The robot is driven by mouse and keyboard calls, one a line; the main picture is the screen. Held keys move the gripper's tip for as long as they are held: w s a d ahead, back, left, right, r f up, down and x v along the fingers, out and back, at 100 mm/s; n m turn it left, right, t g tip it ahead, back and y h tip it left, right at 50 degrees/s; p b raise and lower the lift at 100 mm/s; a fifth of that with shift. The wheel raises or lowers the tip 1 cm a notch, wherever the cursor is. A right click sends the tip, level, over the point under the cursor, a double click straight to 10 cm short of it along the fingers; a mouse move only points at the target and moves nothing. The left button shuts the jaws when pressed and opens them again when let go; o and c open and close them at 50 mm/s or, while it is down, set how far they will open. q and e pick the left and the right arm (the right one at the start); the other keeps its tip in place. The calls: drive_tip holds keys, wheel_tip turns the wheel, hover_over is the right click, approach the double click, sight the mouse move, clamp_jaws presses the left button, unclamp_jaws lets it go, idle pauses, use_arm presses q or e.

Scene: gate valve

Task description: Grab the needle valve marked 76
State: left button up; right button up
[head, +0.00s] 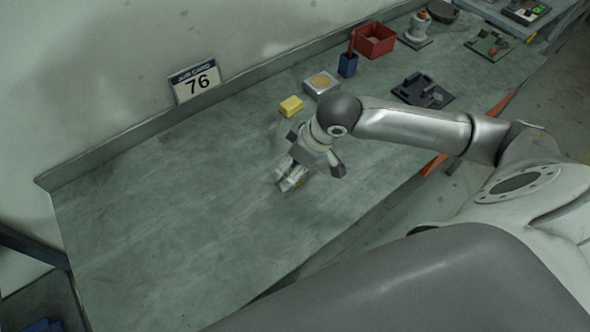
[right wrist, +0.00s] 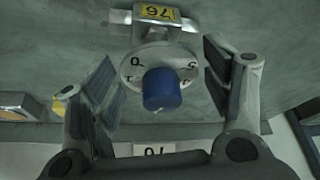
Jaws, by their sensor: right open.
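The needle valve (right wrist: 159,65) has a silver body, a round dial with markings, a blue knob and a yellow tag that reads 76 upside down in the right wrist view. In the head view the valve (head: 291,174) lies on the grey-green bench, partly hidden by my right gripper (head: 315,163). In the right wrist view my right gripper (right wrist: 158,75) is open, with one finger on each side of the dial and knob. Gaps show between the fingers and the valve. My left gripper is not in view.
A yellow block (head: 291,106), a metal box (head: 321,84), a blue cup (head: 348,65), a red bin (head: 374,41) and a dark fixture (head: 422,92) stand farther along. The bench (head: 160,210) left of the valve is clear.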

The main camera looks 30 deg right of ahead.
drive_tip(key=shift+x, duration=1.4)
drive_tip(key=shift+r, duration=0.15)
drive_tip(key=c, duration=1.3)
